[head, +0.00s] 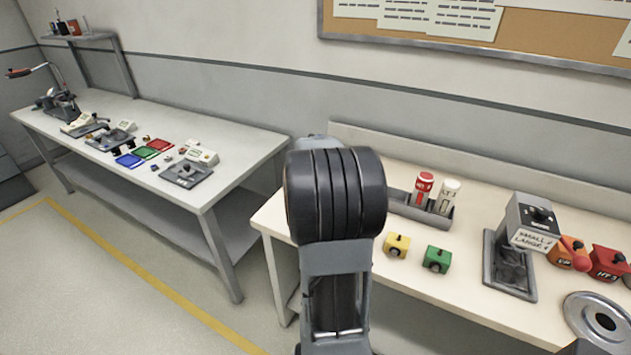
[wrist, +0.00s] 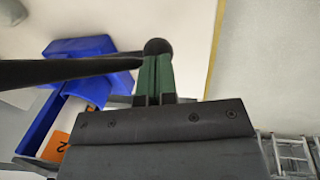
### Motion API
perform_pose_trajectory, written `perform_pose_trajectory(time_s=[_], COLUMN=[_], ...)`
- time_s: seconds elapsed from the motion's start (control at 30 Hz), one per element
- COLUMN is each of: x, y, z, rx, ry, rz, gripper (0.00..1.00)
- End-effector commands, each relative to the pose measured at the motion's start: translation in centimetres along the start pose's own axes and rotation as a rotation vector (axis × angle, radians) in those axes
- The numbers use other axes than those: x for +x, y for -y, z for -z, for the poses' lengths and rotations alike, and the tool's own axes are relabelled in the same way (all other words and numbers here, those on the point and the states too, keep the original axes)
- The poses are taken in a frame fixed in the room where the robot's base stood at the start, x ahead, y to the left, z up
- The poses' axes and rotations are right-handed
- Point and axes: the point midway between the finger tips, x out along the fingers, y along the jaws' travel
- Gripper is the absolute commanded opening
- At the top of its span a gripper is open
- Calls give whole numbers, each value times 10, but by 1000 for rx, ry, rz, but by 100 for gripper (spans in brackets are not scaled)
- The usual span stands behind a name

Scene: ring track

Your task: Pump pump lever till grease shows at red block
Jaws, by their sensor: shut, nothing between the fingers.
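My gripper (wrist: 156,72) shows in the wrist view with its two green-faced fingers shut together. A long dark bar (wrist: 65,70) comes in from the left and its thin end is close to the fingers. A dark round knob (wrist: 157,46) shows at the fingertips. I cannot tell whether the bar or knob is the pump lever, or whether the fingers touch them. In the head view a red block (head: 609,262) with a dark label stands at the right edge of the near bench. No grease can be made out on it. My gripper is out of the head view.
On the near bench (head: 455,285) are a yellow block (head: 397,246), a green block (head: 437,259), a grey stand (head: 510,270), an orange block (head: 562,262) and a metal ring (head: 585,318). A blue bin (wrist: 42,125) is left in the wrist view. Floor between benches is clear.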

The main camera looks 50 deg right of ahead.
Motion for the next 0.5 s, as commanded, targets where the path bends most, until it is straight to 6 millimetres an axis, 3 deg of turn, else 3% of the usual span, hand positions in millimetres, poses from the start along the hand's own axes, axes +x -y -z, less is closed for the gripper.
perform_pose_trajectory(time_s=[0.03,0.2,0.5], x=[8,10,2], y=[6,7,7], z=[-2,-2,-2], rx=[-1,-2,-3], ry=[11,13,12], rz=[19,24,23], gripper=[0,0,0])
